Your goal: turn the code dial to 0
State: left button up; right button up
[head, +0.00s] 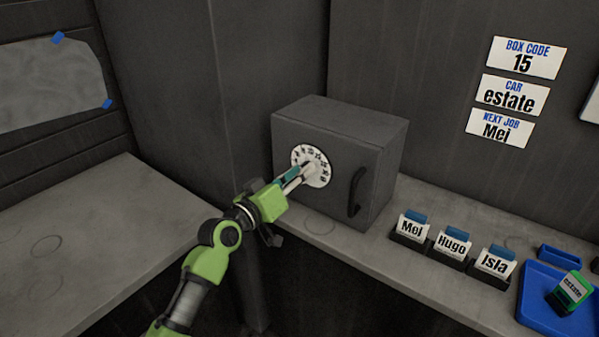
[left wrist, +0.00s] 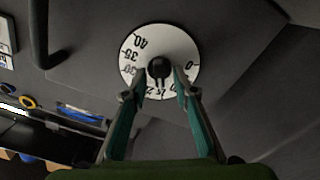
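A grey box (head: 375,140) stands on the bench, with a white numbered dial (head: 323,180) on its front. In the left wrist view the dial (left wrist: 183,45) shows 40, 35 and 30 on its left and 0 at its right. A black knob (left wrist: 158,67) sits at its centre; a dark pointer seems to run down from it, but its exact number is unclear. My left gripper (head: 304,172) is at the dial, its fingers (left wrist: 162,78) apart on either side of the knob. Whether they touch it is unclear. The fingers hide lower numbers. My right gripper is not in view.
A dark handle (head: 357,191) sticks out right of the dial. Cards for Mei (head: 412,226), Hugo (head: 452,244) and Isla (head: 494,262) stand along the bench. A blue tray (head: 537,311) holds a green estate block (head: 572,288). A wall sign (head: 525,58) reads box code 15.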

pick_arm(q)
jog(key=shift+c, duration=0.2)
grip_shut()
jog(key=shift+n, duration=0.3)
jog(key=shift+f+n+p, duration=0.2)
jog(key=shift+n+p, duration=1.6)
jog(key=shift+n, duration=2.55)
jog(key=shift+f+n+p, duration=0.15)
jog(key=shift+n+p, duration=1.6)
jog(key=shift+n, duration=2.6)
jog(key=shift+o, duration=0.2)
grip_release()
